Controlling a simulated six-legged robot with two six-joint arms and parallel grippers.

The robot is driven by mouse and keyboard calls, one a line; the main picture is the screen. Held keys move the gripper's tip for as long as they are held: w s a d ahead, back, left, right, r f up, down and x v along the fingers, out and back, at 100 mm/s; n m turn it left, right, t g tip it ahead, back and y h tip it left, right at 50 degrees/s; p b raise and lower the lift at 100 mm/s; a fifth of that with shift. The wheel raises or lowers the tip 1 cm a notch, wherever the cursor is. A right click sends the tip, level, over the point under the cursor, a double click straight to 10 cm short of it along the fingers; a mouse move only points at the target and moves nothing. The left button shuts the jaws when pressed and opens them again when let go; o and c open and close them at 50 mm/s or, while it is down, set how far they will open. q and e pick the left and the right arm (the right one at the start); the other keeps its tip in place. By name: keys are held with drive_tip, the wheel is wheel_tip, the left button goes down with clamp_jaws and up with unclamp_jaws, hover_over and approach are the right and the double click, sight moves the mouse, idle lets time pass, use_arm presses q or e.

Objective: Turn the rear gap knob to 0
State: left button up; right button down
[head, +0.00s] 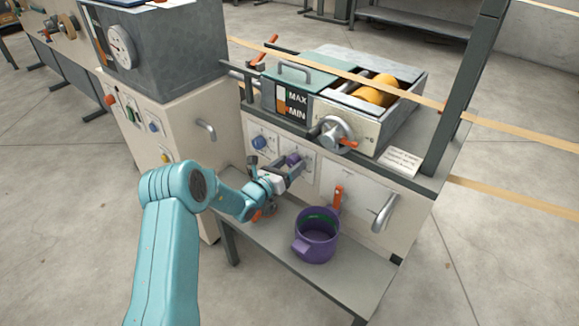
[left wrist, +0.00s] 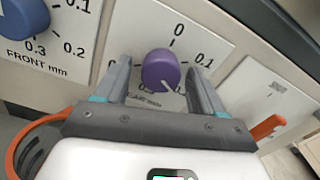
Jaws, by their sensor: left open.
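The rear gap knob is a purple round knob (left wrist: 160,69) on a white dial plate (left wrist: 200,40); it also shows on the cabinet front in the head view (head: 293,159). Its white pointer line faces down and slightly right, away from the 0 at the top of the dial. The 0.1 mark is at the right; the lower marks and label are partly hidden by the gripper. My left gripper (left wrist: 160,82) is open, with one finger on each side of the knob; I cannot tell whether they touch it. In the head view it reaches the panel (head: 287,176). My right gripper is not in view.
The blue front knob (left wrist: 24,17) sits left of the purple one. A purple mug (head: 317,238) stands on the shelf (head: 345,275) below, right of the gripper. An orange lever (head: 337,198) and a handwheel (head: 333,134) are to the right and above.

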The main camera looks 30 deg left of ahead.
use_arm(q)
drive_tip(key=shift+c, duration=0.4)
drive_tip(key=c, duration=1)
drive_tip(key=shift+n, duration=0.3)
drive_tip(key=n+p, duration=0.1)
drive_tip(key=n, duration=0.3)
drive_tip(key=shift+d+r+n, duration=0.1)
drive_tip(key=shift+n, duration=0.3)
drive_tip(key=n+p, duration=0.1)
drive_tip(key=n, duration=0.5)
drive_tip(key=shift+r, duration=0.1)
drive_tip(key=n+p, duration=0.1)
drive_tip(key=n, duration=0.5)
drive_tip(key=shift+n, duration=0.4)
drive_tip(key=n+p, duration=0.1)
drive_tip(key=n, duration=0.4)
drive_tip(key=shift+n, duration=0.3)
